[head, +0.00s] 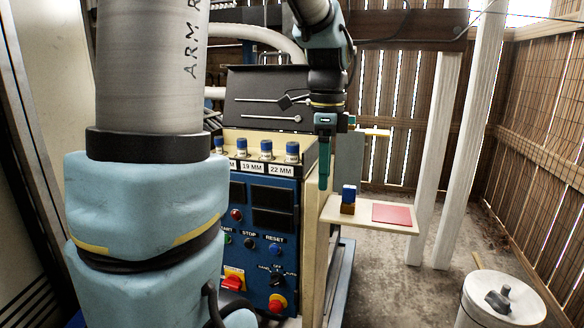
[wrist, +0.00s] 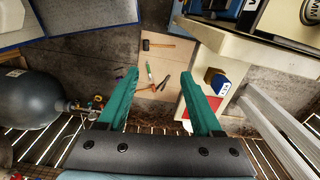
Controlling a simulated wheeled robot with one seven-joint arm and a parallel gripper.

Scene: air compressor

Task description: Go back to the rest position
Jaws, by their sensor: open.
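My gripper (head: 323,182) hangs pointing down in the head view, beside the right edge of the blue control panel (head: 270,235) and left of the small shelf. In the wrist view its two green fingers (wrist: 155,76) are spread wide apart with nothing between them. My arm comes down to it from the top of the head view. On the shelf (head: 340,222) stands a blue piece (head: 349,193) on a small wooden block, next to a flat red pad (head: 392,214). The gripper appears apart from these.
Several blue-topped sockets (head: 292,151) stand above the panel. A white drum (head: 495,300) is at lower right, near white posts (head: 468,130). In the wrist view, a floor board (wrist: 180,60) holds a hammer (wrist: 158,44) and other tools; a grey tank (wrist: 28,98) is left.

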